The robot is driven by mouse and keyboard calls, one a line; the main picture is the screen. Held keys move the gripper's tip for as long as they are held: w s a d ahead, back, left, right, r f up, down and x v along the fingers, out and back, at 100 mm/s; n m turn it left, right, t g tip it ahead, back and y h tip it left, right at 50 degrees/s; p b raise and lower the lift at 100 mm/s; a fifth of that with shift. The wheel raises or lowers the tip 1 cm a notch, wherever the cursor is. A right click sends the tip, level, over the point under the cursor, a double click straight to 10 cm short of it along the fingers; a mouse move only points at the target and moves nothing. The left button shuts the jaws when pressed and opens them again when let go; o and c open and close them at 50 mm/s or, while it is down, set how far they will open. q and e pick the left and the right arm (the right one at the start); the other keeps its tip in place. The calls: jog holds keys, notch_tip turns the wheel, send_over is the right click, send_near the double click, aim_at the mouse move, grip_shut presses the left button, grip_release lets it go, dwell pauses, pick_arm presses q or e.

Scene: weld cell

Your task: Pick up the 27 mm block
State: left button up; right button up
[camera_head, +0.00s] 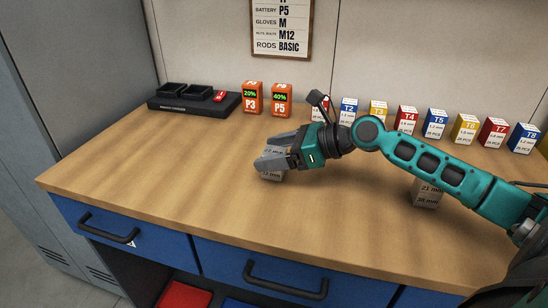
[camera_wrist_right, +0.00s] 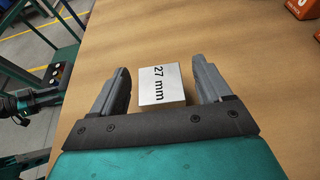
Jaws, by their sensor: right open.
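The pale block marked 27 mm (camera_wrist_right: 162,88) lies between the fingers of my right gripper (camera_wrist_right: 159,70) in the right wrist view. Its marked top faces the camera, and a gap shows between it and each finger. In the head view the right gripper (camera_head: 264,160) reaches in from the right over the block (camera_head: 271,176), whose upper part is partly hidden by the fingers. A second marking shows on its front; I cannot tell whether that face belongs to another block underneath. The right gripper is open. My left gripper does not show in the head view.
Blocks marked 21 mm and 28 mm (camera_head: 427,192) stand under my right forearm. Orange battery boxes (camera_head: 253,98), a black tray (camera_head: 180,97) and a row of coloured boxes (camera_head: 408,119) line the back of the wooden bench (camera_head: 215,200). The bench front is clear.

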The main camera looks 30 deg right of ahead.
jog(key=c, duration=1)
jog(key=shift+c, duration=0.7)
jog(key=shift+r, duration=0.1)
